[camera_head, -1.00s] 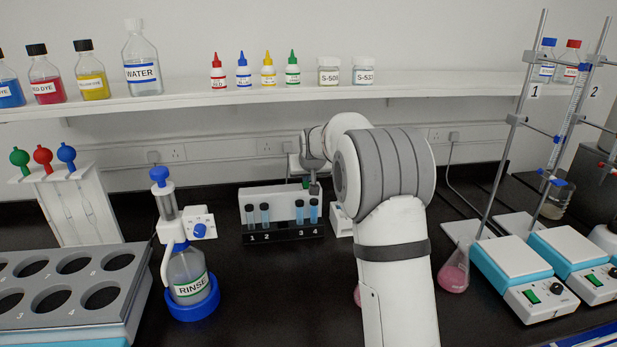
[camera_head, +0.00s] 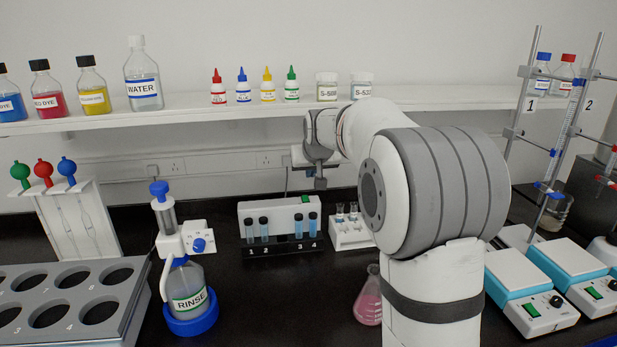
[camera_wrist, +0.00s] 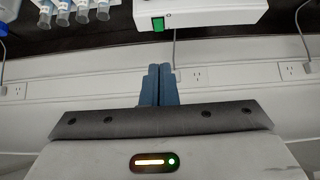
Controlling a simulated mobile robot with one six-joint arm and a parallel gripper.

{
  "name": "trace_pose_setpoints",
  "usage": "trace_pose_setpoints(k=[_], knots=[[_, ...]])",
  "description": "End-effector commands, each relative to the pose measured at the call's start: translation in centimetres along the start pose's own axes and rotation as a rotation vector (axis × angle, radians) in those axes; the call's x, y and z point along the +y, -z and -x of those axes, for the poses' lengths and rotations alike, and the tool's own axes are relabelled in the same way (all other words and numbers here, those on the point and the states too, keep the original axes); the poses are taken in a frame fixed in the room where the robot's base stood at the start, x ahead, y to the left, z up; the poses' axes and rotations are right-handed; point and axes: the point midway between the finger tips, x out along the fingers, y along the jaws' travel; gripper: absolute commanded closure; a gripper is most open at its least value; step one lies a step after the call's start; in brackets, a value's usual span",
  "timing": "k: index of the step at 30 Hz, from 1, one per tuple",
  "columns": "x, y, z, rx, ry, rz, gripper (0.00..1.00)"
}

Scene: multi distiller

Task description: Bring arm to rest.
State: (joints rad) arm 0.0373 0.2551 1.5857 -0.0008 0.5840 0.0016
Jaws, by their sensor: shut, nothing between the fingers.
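My gripper (camera_wrist: 159,85) shows in the wrist view with its two blue-grey fingers pressed together and nothing between them. In the head view my gripper (camera_head: 320,183) points down in the air above and behind the numbered tube rack (camera_head: 280,249). My arm rises from the lower right and bends over toward the left. The rack's white unit (camera_wrist: 190,15) with a green switch is at the top of the wrist view.
A small white holder (camera_head: 352,236) stands right of the rack. A pink flask (camera_head: 368,300) is close beside my arm. The rinse bottle (camera_head: 188,290) stands at left. The shelf (camera_head: 200,112) with bottles runs behind my arm. Hotplates (camera_head: 535,300) and stands are at right.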

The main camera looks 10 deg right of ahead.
Motion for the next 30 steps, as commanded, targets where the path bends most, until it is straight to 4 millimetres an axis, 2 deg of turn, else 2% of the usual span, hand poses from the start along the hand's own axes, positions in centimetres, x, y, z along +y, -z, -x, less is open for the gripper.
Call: trace_pose_setpoints(k=[4,14,17,20,23,30], knots=[[0.0,-0.2,0.6,0.0,0.0,0.0,1.0],[0.0,-0.1,0.6,-0.001,0.0,0.0,1.0],[-0.1,-1.5,1.7,-0.021,0.001,0.002,1.0],[-0.3,-4.8,4.0,-0.069,0.003,0.005,1.0],[-0.6,-10.0,7.0,-0.143,0.006,0.011,1.0],[-0.8,-24.6,13.5,-0.333,0.012,0.026,1.0]])
